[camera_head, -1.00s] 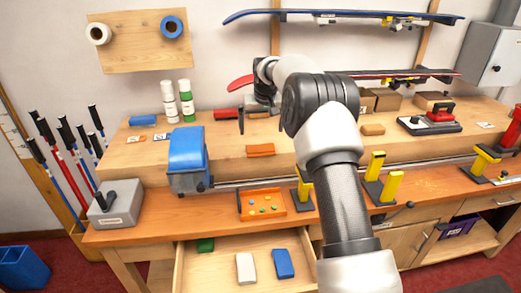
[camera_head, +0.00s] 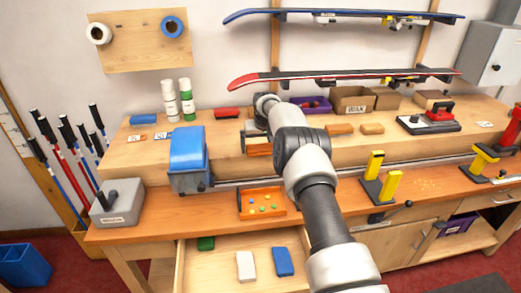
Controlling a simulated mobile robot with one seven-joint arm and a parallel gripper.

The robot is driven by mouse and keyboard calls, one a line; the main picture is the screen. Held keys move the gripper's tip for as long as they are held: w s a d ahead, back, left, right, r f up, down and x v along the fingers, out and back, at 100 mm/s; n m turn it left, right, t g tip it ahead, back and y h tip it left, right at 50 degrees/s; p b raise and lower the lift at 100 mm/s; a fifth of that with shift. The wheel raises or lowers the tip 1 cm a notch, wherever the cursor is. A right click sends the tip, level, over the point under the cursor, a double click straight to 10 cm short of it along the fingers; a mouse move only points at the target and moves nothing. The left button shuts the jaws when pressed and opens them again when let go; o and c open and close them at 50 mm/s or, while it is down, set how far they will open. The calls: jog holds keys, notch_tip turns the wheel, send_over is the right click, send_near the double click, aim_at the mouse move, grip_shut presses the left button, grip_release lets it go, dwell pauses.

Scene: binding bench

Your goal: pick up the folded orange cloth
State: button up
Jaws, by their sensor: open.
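The folded orange cloth (camera_head: 258,150) lies flat on the raised wooden bench top, just right of the blue machine. My gripper (camera_head: 257,143) points down at the cloth, with its dark fingers open and appearing at either side of it. The gripper and wrist cover the cloth's back part. I cannot tell whether the fingers touch the cloth or the bench.
The blue machine (camera_head: 188,160) stands close left of my gripper. A red block (camera_head: 227,113) lies behind, and orange-brown blocks (camera_head: 340,129) lie to the right. An orange tray (camera_head: 262,204) with small pieces sits on the lower ledge, above an open drawer (camera_head: 220,271).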

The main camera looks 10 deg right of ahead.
jog(key=c, duration=0.8)
jog(key=shift+r, duration=0.1)
